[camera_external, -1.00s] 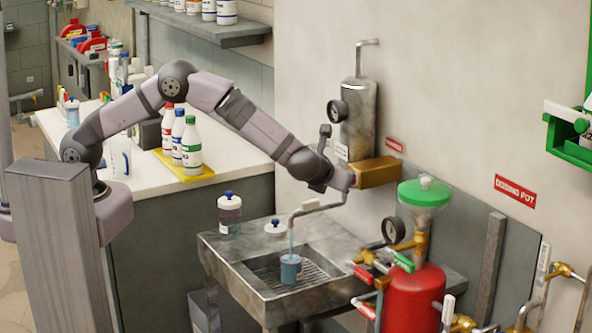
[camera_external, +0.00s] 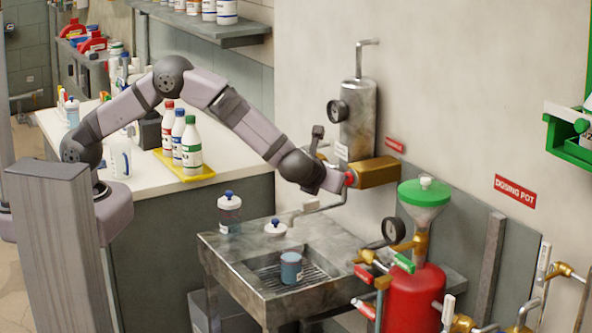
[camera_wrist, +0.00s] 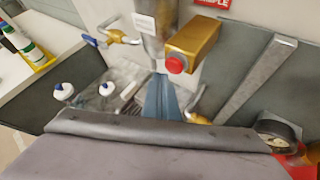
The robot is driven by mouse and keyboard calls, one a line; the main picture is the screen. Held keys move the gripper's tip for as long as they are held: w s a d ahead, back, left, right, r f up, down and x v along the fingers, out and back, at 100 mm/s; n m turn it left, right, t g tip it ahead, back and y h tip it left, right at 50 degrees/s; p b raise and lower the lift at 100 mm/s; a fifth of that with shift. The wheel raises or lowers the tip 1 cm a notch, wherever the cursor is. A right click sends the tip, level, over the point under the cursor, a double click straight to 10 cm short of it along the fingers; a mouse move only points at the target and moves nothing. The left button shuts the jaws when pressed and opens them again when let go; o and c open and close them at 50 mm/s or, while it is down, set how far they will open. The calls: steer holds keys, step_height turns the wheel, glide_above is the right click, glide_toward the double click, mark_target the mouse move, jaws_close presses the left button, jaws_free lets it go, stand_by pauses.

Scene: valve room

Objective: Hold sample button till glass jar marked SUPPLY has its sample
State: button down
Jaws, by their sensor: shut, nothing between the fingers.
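The glass jar (camera_external: 291,270) stands upright on the sink grating under the spout (camera_external: 318,210). It holds blue liquid, and no stream shows between spout and jar. I cannot read its label. The red sample button (camera_wrist: 176,64) is on the end of the brass block (camera_wrist: 197,42); the block also shows in the external view (camera_external: 376,173). My gripper (camera_external: 338,182) is close to the button at the block's left end. In the wrist view my gripper (camera_wrist: 163,92) is shut and empty, its fingers just below the button, apparently apart from it.
A loose white lid (camera_external: 276,228) and a second lidded jar (camera_external: 229,213) are on the sink top (camera_external: 213,240). A steel cylinder with a gauge (camera_external: 337,111) is above the block. The red dosing pot (camera_external: 412,295) with a green funnel (camera_external: 424,193) stands at right.

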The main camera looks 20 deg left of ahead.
stand_by(0.3)
steer(key=shift+s+a, duration=1.8)
